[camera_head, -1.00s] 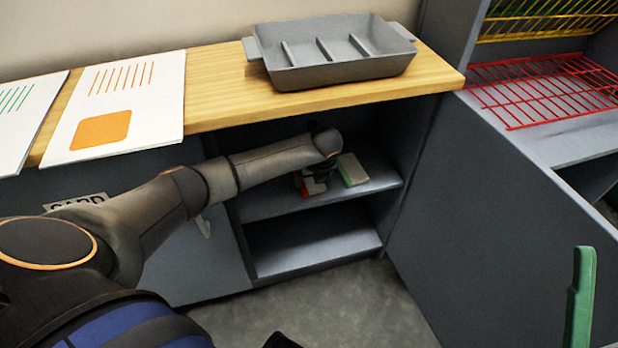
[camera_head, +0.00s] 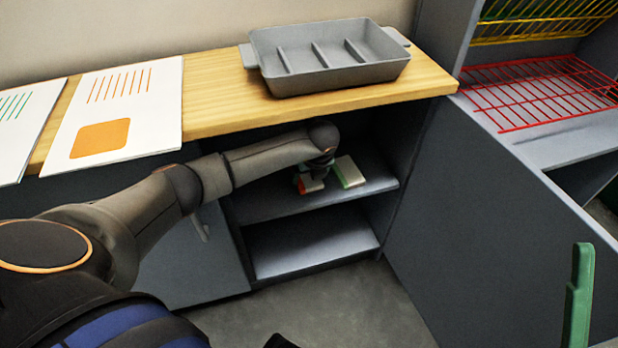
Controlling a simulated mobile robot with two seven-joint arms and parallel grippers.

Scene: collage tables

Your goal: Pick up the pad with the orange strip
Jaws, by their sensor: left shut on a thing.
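The pad with the orange strip (camera_head: 312,184) is on or just above the upper shelf inside the open cabinet. It is small and pale, with an orange edge on its left. My left arm reaches into the cabinet, and my left gripper (camera_head: 312,172) is shut on this pad from above. The wrist hides much of the fingers. I cannot tell whether the pad touches the shelf. A second pad with a green strip (camera_head: 350,172) lies just to the right. My right gripper is not in view.
The cabinet shelf (camera_head: 270,203) has free room left of the pads. A wooden countertop (camera_head: 215,108) above carries a grey divided tray (camera_head: 335,80) and printed sheets (camera_head: 120,110). Red (camera_head: 540,92) and yellow wire racks stand at right. A green handle-like thing (camera_head: 579,300) is at lower right.

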